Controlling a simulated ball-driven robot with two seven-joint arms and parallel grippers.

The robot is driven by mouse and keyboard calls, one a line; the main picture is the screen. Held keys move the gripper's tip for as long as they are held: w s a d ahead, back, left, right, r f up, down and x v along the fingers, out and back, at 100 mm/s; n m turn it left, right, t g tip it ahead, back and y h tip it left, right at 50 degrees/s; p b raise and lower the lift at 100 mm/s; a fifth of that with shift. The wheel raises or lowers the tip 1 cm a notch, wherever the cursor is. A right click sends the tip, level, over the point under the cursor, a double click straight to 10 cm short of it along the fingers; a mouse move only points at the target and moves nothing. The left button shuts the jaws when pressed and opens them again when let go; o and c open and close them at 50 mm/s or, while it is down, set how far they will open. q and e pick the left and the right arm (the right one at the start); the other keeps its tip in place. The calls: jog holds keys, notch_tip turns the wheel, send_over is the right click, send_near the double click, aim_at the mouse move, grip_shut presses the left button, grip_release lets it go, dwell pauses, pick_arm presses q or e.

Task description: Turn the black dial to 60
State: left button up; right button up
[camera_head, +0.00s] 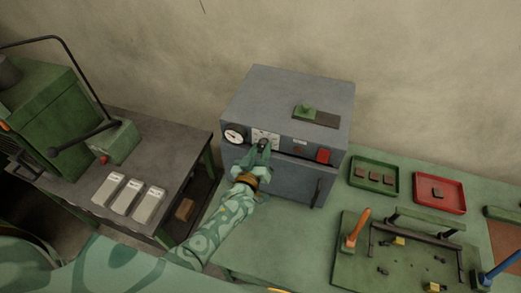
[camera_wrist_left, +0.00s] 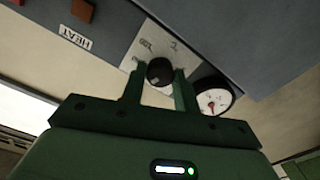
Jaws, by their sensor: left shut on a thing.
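The black dial (camera_wrist_left: 159,72) sits on a white scale plate (camera_wrist_left: 150,42) on the front of a grey box (camera_head: 290,110). In the left wrist view the two green fingers of my left gripper (camera_wrist_left: 160,80) are on either side of the dial, shut on it. In the head view my left gripper (camera_head: 264,146) reaches the white plate (camera_head: 266,135) and hides most of the dial. Numbers show on the plate, but I cannot read the dial's setting. My right gripper is not in view.
A round gauge (camera_head: 235,134) sits left of the plate and a red switch (camera_head: 323,156) to its right. Green (camera_head: 374,175) and red (camera_head: 439,192) trays lie on the right bench. Three pale blocks (camera_head: 128,198) lie on the left table.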

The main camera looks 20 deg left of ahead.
pick_arm(q)
jog(key=o, duration=1)
jog(key=shift+f, duration=0.1)
jog(key=shift+c, duration=0.2)
jog(key=s, duration=1.6)
jog(key=shift+s+a, duration=0.2)
jog(key=shift+a, duration=0.05)
jog(key=shift+s, duration=0.1)
